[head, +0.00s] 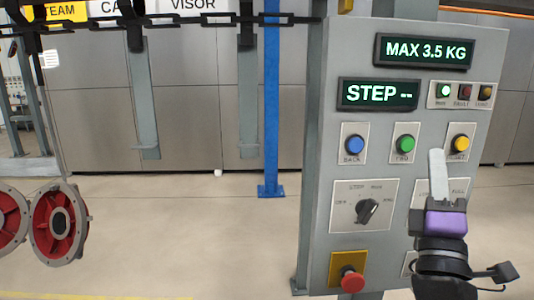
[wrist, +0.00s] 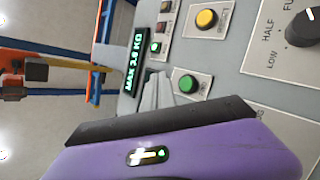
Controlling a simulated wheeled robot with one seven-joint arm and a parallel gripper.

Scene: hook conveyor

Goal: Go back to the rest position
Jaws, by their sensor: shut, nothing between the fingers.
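My gripper (head: 437,165) is shut and empty, pointing up in front of the right side of the grey control panel (head: 317,150) in the head view. Its fingertips are just below and left of the yellow button (head: 459,143), partly overlapping that button's plate. I cannot tell from the head view whether they touch the panel. In the wrist view the shut fingers (wrist: 158,92) show near the green button (wrist: 188,84), with the yellow button (wrist: 206,18) further up. My purple gripper body hides the lower part of that view.
The panel also has a blue button (head: 354,145), a selector knob (head: 367,210) and a red stop button (head: 352,280). Red round parts (head: 60,223) hang from the overhead chain (head: 210,20) at left. A blue post (head: 271,100) stands mid-view. The floor between is clear.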

